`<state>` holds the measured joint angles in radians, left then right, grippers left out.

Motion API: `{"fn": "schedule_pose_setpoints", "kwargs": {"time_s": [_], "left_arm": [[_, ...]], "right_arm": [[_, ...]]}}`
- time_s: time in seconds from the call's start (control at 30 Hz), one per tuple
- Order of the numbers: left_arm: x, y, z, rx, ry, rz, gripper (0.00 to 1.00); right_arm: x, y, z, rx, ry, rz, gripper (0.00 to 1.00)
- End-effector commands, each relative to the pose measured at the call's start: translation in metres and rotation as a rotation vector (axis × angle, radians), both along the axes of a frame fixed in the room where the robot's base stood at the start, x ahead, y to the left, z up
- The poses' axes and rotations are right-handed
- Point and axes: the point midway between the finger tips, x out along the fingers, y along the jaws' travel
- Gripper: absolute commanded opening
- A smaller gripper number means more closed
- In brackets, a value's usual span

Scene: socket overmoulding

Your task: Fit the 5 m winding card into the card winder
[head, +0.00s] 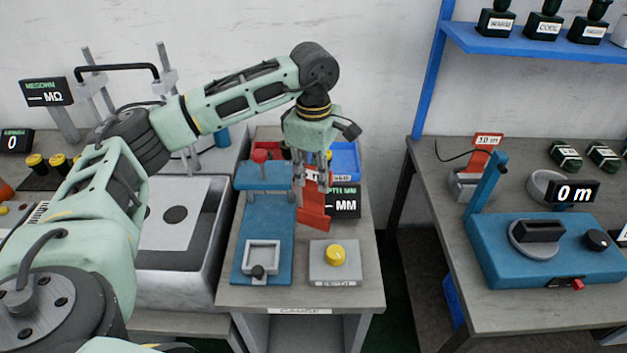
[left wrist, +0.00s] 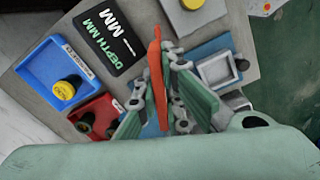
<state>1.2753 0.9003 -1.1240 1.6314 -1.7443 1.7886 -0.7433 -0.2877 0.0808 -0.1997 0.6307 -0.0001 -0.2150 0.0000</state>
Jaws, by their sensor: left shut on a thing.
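My left gripper (head: 312,180) is shut on a flat red card (head: 314,213) and holds it above the gauge table. In the left wrist view the card (left wrist: 156,75) is seen edge-on between the two fingers (left wrist: 163,85); I cannot read its length marking. The card winder is the blue machine (head: 490,252) on the right table, with a dark slotted block (head: 538,231) on a round grey disc and a "0 m" display (head: 574,193). The gripper is well left of the winder. My right gripper is not in view.
A red "10 m" card (head: 487,142) stands in a grey holder (head: 466,184) behind the winder. The gauge table (head: 365,285) bears a blue press (head: 252,225), a yellow-knobbed grey block (head: 320,272) and red and blue trays. A gap separates the two tables. A blue shelf (head: 520,45) overhangs the right table.

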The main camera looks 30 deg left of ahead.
Motion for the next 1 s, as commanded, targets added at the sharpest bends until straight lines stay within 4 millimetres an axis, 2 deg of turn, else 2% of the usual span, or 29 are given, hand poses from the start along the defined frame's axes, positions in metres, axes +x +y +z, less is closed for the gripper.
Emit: {"fn": "schedule_pose_setpoints", "kwargs": {"time_s": [0.1, 0.2, 0.4, 0.57, 0.6, 0.8, 1.0], "left_arm": [[-0.001, 0.000, -0.016, 0.002, 0.003, 0.001, 0.00], [0.000, 0.000, -0.024, 0.001, 0.001, 0.001, 0.00], [0.000, 0.000, -0.025, 0.001, -0.001, 0.001, 0.00], [0.000, 0.000, -0.030, 0.001, 0.000, 0.001, 0.00], [0.000, 0.000, -0.029, 0.001, 0.000, 0.001, 0.09], [0.000, 0.000, -0.029, 0.001, 0.000, 0.001, 0.26], [0.000, 0.000, -0.028, 0.001, 0.000, 0.000, 0.26]], "right_arm": [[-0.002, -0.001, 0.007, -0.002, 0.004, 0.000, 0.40], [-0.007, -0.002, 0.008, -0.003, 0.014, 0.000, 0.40], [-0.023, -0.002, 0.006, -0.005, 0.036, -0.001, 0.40], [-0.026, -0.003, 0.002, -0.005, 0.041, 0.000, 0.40], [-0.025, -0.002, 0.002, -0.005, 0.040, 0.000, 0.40], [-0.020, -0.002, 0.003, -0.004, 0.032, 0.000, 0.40], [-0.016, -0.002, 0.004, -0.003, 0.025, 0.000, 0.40]]}}
